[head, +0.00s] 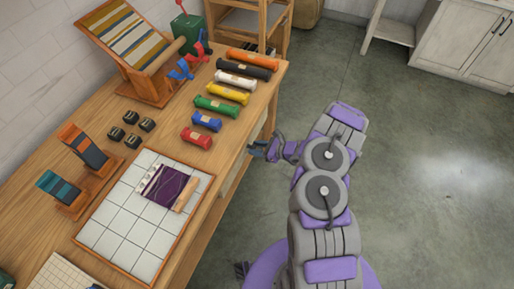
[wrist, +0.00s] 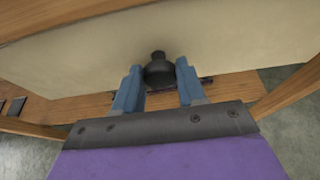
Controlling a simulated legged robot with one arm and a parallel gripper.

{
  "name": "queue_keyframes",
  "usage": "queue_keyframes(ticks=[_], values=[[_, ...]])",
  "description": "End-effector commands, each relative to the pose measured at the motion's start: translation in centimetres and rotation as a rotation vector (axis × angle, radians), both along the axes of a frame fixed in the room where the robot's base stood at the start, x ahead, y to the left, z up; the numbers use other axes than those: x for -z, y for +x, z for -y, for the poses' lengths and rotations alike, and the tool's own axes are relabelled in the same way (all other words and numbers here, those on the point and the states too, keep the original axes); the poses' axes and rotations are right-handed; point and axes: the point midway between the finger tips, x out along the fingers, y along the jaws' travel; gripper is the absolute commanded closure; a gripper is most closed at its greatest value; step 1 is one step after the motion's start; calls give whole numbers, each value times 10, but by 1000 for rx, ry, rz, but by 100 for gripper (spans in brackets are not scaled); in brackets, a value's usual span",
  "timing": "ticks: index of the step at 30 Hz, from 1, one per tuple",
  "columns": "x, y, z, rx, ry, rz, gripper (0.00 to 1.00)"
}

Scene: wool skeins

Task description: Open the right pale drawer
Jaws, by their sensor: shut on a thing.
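The pale drawer front (wrist: 75,55) spans the upper part of the wrist view, with a dark round knob (wrist: 158,58) near its middle. My gripper (wrist: 158,80) has its two blue fingers on either side of the knob and is shut on it. In the head view my gripper (head: 258,151) reaches in from the right, at the table's front edge. A pale strip of drawer front (head: 233,173) shows there below the tabletop. The knob is hidden in the head view, and I cannot tell whether the drawer stands out from its frame.
The wooden table (head: 140,95) carries several colored wool skeins, such as the red one (head: 196,138), near the front edge by my gripper. A white tiled board (head: 118,242) with a purple woven piece (head: 164,187) lies nearer. Grey floor (head: 430,130) is clear to the right.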

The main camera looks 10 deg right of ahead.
Motion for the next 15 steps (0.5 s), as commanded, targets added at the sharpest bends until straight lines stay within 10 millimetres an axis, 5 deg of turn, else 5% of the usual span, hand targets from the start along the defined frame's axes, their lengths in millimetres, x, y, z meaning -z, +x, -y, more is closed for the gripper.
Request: queue_keyframes(ticks=[3, 15], values=[[0, 1, 1, 3, 0, 2, 100], [-1, -3, 7, 4, -1, 1, 100]])
